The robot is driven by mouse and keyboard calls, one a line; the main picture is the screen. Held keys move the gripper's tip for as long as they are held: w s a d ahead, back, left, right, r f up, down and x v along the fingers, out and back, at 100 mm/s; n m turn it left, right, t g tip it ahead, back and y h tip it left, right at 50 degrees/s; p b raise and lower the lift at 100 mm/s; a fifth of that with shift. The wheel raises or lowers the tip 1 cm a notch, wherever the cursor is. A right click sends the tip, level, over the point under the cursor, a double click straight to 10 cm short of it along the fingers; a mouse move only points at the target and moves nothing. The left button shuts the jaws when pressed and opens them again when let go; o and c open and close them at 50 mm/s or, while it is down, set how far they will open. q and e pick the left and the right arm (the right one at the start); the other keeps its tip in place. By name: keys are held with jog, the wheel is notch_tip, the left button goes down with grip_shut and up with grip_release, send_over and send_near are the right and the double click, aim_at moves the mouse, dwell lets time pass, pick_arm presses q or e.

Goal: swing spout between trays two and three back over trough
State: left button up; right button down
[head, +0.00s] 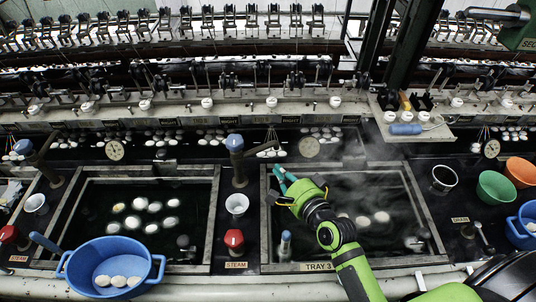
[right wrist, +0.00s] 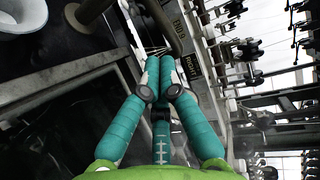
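The spout between trays two and three (head: 238,165) is a dark upright pipe with a blue cap, standing on the divider between the two basins. A dark curved pipe (right wrist: 168,25) lies beyond the tips. My left gripper is not in view.
Tray two (head: 213,215) holds water and several cocoons. A white cup (head: 237,204) and a red-capped steam valve (head: 234,240) stand on the divider. A round dial (head: 309,147) is behind tray three. A blue basin (head: 110,252) stands front left; green (head: 494,187) and orange (head: 520,171) bowls stand right.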

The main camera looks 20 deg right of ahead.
aim_at(256, 152)
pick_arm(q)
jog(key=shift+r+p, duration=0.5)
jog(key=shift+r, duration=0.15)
pick_arm(e)
jog(key=x, duration=0.7)
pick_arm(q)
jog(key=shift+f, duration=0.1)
pick_arm(e)
jog(key=shift+w, duration=0.15)
